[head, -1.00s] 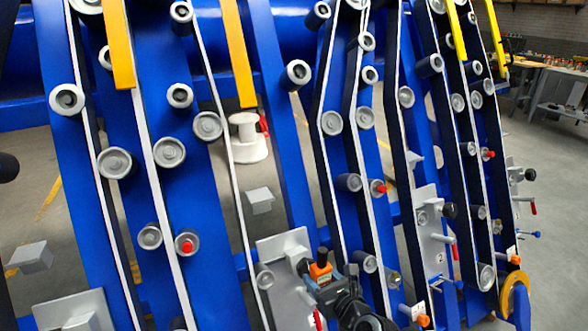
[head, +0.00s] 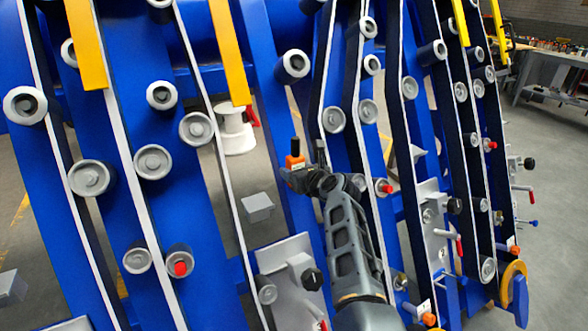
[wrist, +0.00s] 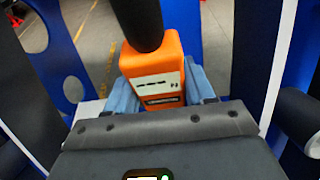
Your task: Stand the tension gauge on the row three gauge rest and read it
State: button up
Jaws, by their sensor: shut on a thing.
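The tension gauge (head: 295,160) is an orange box with a black top post. My gripper (head: 302,180) is shut on it and holds it upright, raised in front of the blue frame. In the wrist view the gauge (wrist: 155,72) sits between the blue-grey fingers (wrist: 158,92), its pale display strip facing the camera; the digits are too small to read. Small grey ledges show on the frame: one (head: 258,207) left of and below the gauge, one (head: 418,152) to the right, and one (head: 10,287) at the far left. I cannot tell which is row three's rest.
Blue uprights carry white-edged belts and grey rollers (head: 197,129). A grey plate with a black knob (head: 312,279) stands below my gripper. Yellow bars (head: 229,50) hang above. A white spool-shaped part (head: 236,130) stands behind. Open floor (head: 560,220) lies at the right.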

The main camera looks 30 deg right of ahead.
jog(key=shift+s+r+p, duration=0.1)
jog(key=shift+r+p, duration=0.05)
jog(key=shift+p, duration=0.2)
jog(key=shift+a+p, duration=0.15)
jog(key=shift+p, duration=0.15)
jog(key=a+p, duration=0.1)
jog(key=a, duration=1)
jog(key=shift+a, duration=0.4)
jog(key=shift+f, duration=0.55)
jog(key=shift+f, duration=0.4)
jog(key=o, duration=1.1)
jog(key=shift+o, duration=0.2)
jog(key=shift+s, duration=0.1)
